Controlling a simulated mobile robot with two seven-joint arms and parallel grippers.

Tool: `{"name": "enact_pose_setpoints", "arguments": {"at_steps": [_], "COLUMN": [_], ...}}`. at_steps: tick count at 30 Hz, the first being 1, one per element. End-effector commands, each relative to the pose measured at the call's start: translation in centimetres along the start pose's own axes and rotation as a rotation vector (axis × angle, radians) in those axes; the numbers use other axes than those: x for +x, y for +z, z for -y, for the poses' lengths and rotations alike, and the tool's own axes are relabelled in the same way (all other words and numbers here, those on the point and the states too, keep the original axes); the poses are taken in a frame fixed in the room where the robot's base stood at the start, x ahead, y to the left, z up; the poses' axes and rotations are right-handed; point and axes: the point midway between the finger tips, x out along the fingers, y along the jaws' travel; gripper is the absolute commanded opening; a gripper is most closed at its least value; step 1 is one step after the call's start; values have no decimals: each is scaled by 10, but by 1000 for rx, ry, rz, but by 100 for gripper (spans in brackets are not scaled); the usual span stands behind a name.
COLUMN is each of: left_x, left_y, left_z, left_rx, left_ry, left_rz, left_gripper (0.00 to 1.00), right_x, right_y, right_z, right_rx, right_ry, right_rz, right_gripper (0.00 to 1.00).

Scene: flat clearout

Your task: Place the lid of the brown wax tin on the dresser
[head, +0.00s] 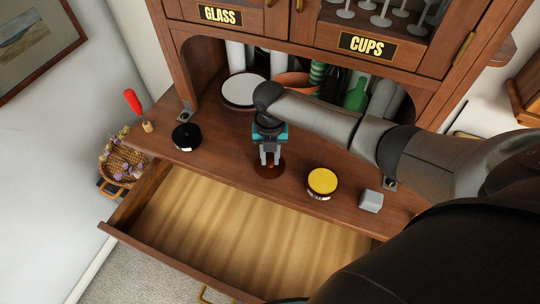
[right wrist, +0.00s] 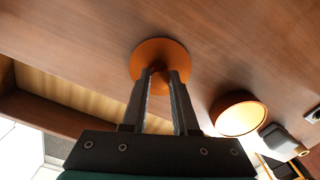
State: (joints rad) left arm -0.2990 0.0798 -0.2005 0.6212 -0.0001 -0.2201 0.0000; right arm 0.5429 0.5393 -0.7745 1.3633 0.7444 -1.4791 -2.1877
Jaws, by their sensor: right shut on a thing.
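My right gripper (head: 269,158) points down over the dresser (head: 225,150) and is shut on the small knob of a round brown lid (head: 268,170). In the right wrist view the lid (right wrist: 160,48) is a flat orange-brown disc with its knob between the fingertips (right wrist: 160,78). It is level and at or just above the wood; I cannot tell whether it touches. A round tin (head: 322,182) with a yellow top face and dark side stands to its right, apart from it. It also shows in the right wrist view (right wrist: 238,114). My left gripper is not in view.
A black tin (head: 186,137) and a red-handled tool (head: 133,101) are at the left; a grey block (head: 370,201) is at the right. An open, empty drawer (head: 230,225) juts out in front. Plates (head: 243,90), a bowl and a green bottle (head: 356,94) fill the niche behind.

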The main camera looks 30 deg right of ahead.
Motion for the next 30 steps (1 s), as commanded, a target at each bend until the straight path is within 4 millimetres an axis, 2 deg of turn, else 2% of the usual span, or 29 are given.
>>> {"name": "enact_pose_setpoints", "arguments": {"at_steps": [2, 3, 10, 17, 21, 26, 30], "left_x": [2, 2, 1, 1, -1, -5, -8], "left_y": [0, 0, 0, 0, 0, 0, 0], "left_z": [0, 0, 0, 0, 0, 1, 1], "left_rx": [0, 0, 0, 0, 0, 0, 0], "left_ry": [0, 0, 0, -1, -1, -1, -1], "left_rz": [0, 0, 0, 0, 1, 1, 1], "left_gripper": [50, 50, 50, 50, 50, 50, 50], "right_x": [3, 3, 2, 2, -4, -30, -62], "right_y": [0, 0, 0, 0, 0, 1, 1], "right_z": [0, 0, 0, 0, 0, 0, 0], "right_rx": [0, 0, 0, 0, -1, -1, 0], "right_ry": [0, 0, 0, 0, 1, 2, 2], "right_rz": [0, 0, 0, 0, 1, 4, 4], "right_gripper": [0, 30, 56, 57, 57, 57, 57]}}
